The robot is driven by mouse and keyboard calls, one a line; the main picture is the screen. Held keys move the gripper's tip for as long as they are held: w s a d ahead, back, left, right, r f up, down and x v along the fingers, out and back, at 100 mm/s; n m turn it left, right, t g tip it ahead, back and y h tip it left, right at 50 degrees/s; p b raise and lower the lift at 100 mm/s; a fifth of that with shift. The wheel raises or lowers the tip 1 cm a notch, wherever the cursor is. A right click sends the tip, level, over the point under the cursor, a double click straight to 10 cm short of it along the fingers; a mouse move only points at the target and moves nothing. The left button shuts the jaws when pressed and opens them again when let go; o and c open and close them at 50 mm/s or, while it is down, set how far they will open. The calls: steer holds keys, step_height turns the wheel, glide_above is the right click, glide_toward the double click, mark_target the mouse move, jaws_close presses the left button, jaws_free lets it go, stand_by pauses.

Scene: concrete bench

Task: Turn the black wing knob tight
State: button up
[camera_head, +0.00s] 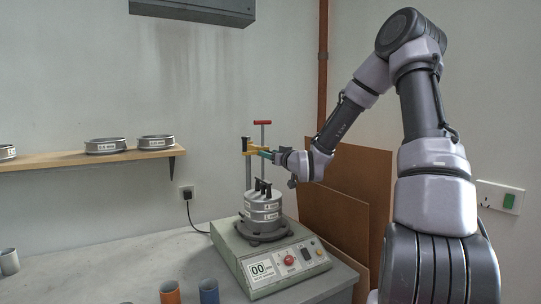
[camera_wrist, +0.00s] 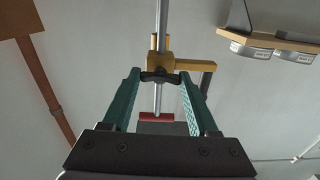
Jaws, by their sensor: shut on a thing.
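The black wing knob (camera_wrist: 158,77) shows in the wrist view between my teal fingertips, in front of the yellow clamp bracket (camera_wrist: 188,65). My gripper (camera_wrist: 160,74) is shut on the knob, one finger at each wing. In the head view my gripper (camera_head: 267,154) reaches in level from the right to the yellow bracket (camera_head: 249,146) on the upright rods. The knob is too small and covered there to make out. A rod with a red T-handle (camera_head: 262,122) rises above the bracket; the handle also shows in the wrist view (camera_wrist: 156,116).
Below stands a grey-green sieve shaker (camera_head: 270,262) with a stack of sieves (camera_head: 263,208) and black parts on top. Orange (camera_head: 170,292) and blue (camera_head: 208,291) cups stand at the bench front. A wooden shelf (camera_head: 50,162) holds more sieves. Brown boards (camera_head: 345,200) lean behind my arm.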

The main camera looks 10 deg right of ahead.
steer(key=shift+m, duration=8.7)
steer(key=o, duration=1.4)
